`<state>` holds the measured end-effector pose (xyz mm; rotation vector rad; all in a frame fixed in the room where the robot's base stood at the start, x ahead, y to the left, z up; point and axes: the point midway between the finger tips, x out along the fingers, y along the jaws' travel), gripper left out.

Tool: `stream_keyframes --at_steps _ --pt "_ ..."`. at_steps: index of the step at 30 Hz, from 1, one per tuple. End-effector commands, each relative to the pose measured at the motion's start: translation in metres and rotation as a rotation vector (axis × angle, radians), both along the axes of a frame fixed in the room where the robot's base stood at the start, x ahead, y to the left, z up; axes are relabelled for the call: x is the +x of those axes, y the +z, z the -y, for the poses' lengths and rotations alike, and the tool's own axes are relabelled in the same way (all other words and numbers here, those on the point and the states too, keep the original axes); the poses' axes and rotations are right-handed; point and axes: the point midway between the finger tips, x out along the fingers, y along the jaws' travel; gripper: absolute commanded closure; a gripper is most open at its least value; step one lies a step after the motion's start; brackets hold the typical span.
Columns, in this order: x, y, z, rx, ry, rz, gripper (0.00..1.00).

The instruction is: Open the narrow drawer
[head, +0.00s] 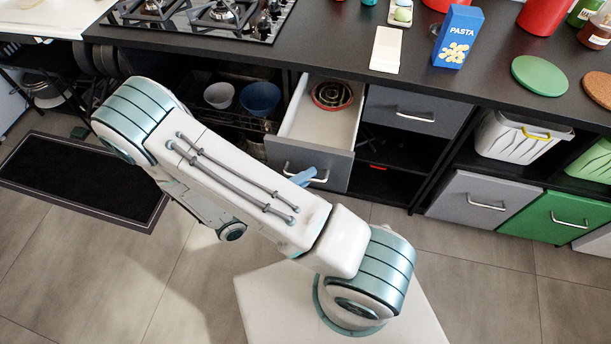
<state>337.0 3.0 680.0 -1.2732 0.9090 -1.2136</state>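The narrow drawer (333,127) is pulled out from under the worktop, and its white inside shows.
A wider grey drawer (417,110) is shut to the right, above an open dark shelf. The hob (215,15), a blue pasta box (458,38) and a green round mat (539,75) are on the worktop. Bowls (260,98) stand on a left shelf. Floor at right is clear.

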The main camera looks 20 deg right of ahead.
Motion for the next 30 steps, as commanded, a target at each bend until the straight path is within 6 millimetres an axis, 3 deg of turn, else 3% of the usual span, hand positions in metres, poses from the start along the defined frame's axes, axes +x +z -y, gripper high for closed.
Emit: stream_keyframes --at_steps 5,19,24,30 --pt "-0.003 -0.003 -0.018 0.002 0.003 0.000 0.80" --pt "-0.021 -0.016 -0.114 0.003 0.004 0.001 0.80" --pt "-0.024 -0.018 -0.131 0.001 0.001 0.000 0.80" --pt "-0.025 -0.018 -0.135 0.001 0.001 0.000 0.80"
